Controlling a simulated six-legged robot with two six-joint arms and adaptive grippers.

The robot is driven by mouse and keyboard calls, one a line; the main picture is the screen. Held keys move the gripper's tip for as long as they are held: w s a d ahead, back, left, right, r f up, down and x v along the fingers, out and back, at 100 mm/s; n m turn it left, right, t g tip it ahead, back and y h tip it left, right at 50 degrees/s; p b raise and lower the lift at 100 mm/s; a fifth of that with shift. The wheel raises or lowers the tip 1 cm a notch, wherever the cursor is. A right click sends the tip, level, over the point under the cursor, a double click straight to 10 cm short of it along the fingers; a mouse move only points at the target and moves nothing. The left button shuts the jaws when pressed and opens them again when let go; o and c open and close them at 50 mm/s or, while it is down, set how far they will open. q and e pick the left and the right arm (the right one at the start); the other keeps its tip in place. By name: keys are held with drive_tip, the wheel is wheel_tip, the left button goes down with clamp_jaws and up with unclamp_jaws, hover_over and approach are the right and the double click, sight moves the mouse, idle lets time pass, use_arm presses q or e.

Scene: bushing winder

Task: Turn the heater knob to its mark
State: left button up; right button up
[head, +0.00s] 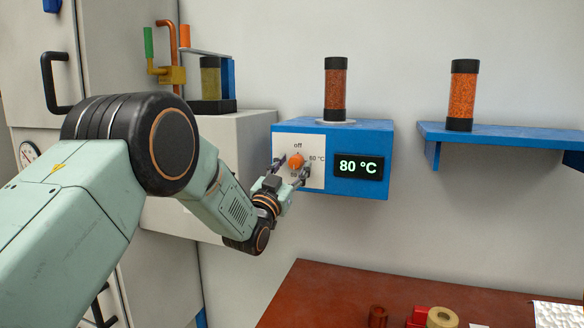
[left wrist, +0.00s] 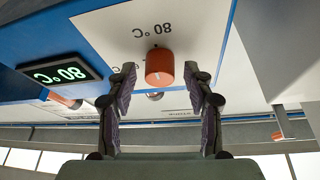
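The heater is a blue box (head: 355,190) on the wall with a white dial plate (head: 283,142) and a lit display (head: 359,167) reading 80 °C. The orange heater knob (head: 296,160) sits on the plate, with "off" above it and "50 °C" to its right. My left gripper (head: 290,168) is in front of the plate, its fingers spread around the knob. In the left wrist view, which shows the scene upside down, the knob (left wrist: 159,66) stands between the open fingertips (left wrist: 159,74) with a gap on each side. An "80 °C" label shows beside it. The knob's exact pointing is unclear. My right gripper is out of view.
A dark red-brown jar (head: 335,90) stands on the heater. An orange-filled jar (head: 462,95) stands on a blue shelf (head: 500,137) to the right. A grey box (head: 215,130) is at the left. A red-brown table (head: 340,285) with small parts lies below.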

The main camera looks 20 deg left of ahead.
use_arm(q)
drive_tip(key=shift+w+f, duration=0.1)
drive_tip(key=shift+w, duration=0.05)
drive_tip(key=shift+c, duration=1.4)
clamp_jaws()
